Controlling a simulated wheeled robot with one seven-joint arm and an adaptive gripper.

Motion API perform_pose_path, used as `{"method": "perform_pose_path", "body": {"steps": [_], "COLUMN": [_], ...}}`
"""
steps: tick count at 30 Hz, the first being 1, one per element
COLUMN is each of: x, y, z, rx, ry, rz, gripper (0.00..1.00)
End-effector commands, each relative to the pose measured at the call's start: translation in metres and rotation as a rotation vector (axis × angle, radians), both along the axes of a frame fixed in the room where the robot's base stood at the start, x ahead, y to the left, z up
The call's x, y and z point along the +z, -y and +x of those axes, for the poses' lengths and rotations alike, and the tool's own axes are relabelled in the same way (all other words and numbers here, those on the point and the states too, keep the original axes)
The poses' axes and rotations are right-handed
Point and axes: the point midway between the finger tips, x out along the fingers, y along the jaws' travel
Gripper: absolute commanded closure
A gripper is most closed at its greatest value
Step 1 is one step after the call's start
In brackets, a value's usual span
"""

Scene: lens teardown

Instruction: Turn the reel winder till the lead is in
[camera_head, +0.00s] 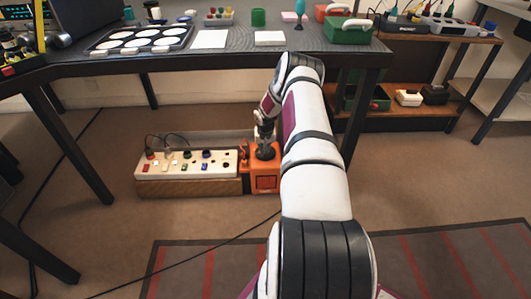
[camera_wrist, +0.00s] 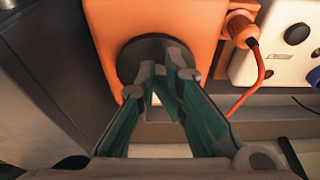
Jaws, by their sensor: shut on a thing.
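The reel winder is an orange box (camera_head: 266,182) on the floor at the right end of a white socket panel; its orange face fills the top of the wrist view (camera_wrist: 195,22). A round black knob (camera_wrist: 128,58) sits on that face. My gripper (camera_wrist: 165,82) reaches down over the knob with its fingers shut on the knob's raised middle part, which they mostly hide. In the head view my gripper (camera_head: 263,138) is small and just above the box. A red lead (camera_wrist: 258,75) hangs from an orange plug (camera_wrist: 241,28) at the box's side.
The white socket panel (camera_head: 185,163) with several coloured plugs stands left of the box on a wooden base (camera_head: 190,188). A dark table (camera_head: 230,57) with loaded top stands above and behind. A striped rug (camera_head: 430,262) and a black cable lie in front.

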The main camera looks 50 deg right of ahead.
Motion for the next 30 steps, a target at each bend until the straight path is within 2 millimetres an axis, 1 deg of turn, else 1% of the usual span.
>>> {"method": "perform_pose_path", "body": {"steps": [1, 7, 17, 20, 30], "x": [-0.004, -0.003, -0.002, 0.005, 0.044], "y": [0.0, -0.001, -0.008, -0.007, -0.006], "z": [-0.004, -0.005, -0.009, -0.008, -0.006], "rx": [-0.002, -0.002, -0.003, -0.003, -0.002], "ry": [-0.006, -0.009, -0.01, -0.007, -0.005], "rz": [0.003, 0.003, 0.005, 0.003, 0.001], "gripper": [1.0, 1.0, 1.0, 1.0, 1.0]}}
